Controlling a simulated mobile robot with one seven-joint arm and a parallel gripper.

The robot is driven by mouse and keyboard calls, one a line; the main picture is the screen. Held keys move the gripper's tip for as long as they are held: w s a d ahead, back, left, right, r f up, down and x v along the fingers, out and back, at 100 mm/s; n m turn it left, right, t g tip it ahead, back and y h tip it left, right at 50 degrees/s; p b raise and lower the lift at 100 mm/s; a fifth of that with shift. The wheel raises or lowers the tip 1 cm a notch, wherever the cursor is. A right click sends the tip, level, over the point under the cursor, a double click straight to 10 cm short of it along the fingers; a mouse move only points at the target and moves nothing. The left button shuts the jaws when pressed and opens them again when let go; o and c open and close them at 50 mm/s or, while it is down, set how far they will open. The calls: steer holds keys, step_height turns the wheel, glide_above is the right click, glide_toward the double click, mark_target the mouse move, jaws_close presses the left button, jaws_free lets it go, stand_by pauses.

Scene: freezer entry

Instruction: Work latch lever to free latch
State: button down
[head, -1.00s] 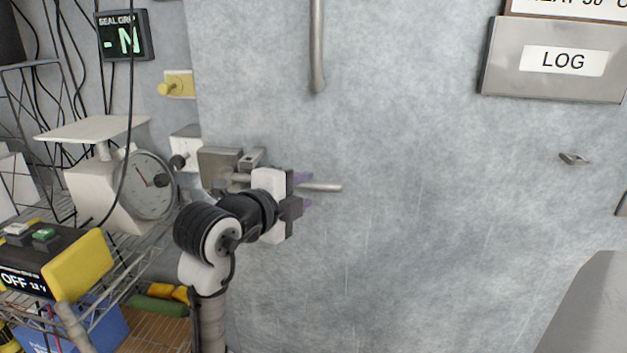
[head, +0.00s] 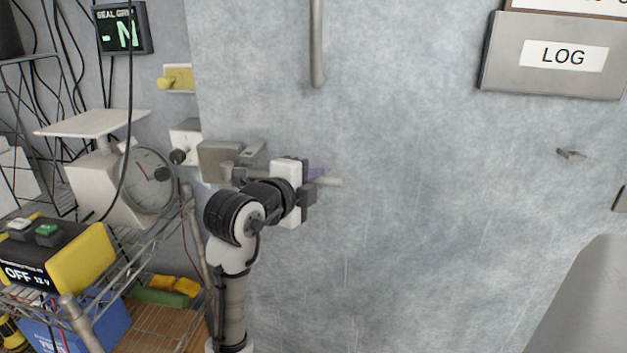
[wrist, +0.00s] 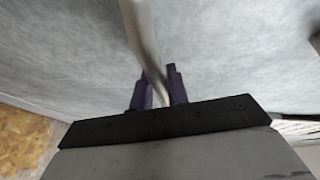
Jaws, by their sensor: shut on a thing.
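The latch lever is a grey metal rod (head: 332,182) on the freezer door, and its tip sticks out to the right of my gripper in the head view. My gripper (head: 316,182) is shut on the lever. In the wrist view the lever (wrist: 147,50) runs down between the two purple fingers of my gripper (wrist: 158,88). The latch body (head: 220,160) is a grey metal block at the door's left edge, to the left of my gripper. My wrist hides the middle of the lever.
A vertical door handle (head: 317,45) is above. A LOG box (head: 555,55) is at the upper right. A wire shelf (head: 140,262) at the left holds a dial scale (head: 105,190) and a yellow-and-black switch box (head: 78,268).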

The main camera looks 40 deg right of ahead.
steer(key=shift+a, duration=0.1)
steer(key=s+a+m+g+b, duration=0.3)
steer(key=a+m+g, duration=0.1)
steer(key=a+g, duration=0.2)
steer(key=shift+h, duration=0.4)
steer(key=c, duration=1.4)
jaws_free()
steer(key=shift+o, duration=0.2)
steer(key=a+r+b, duration=0.2)
steer(key=a+b, duration=0.1)
steer(key=a, duration=1)
steer(key=shift+w+a+r, duration=0.25)
steer(key=shift+w+a, duration=0.05)
steer(key=shift+w, duration=0.1)
